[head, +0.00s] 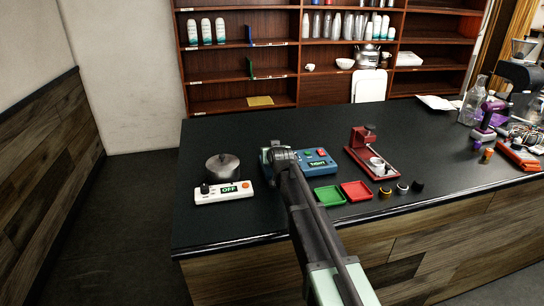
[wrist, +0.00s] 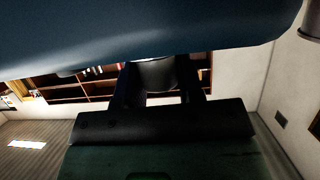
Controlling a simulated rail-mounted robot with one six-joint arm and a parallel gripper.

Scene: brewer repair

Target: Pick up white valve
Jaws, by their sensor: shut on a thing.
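A large dark blue surface fills the top of that view, close to the fingertips, and hides part of the piece. In the head view my arm reaches over the counter to the blue device (head: 318,163) with a small display and buttons. My wrist covers the left part of this device. The white valve and the fingertips are hidden there.
A white scale reading OFF (head: 223,192) with a metal pot (head: 222,167) stands left. A green tray (head: 329,195) and red tray (head: 357,191) lie in front. A red press stand (head: 371,155) and several knobs are right. The counter's left front (head: 215,228) is clear.

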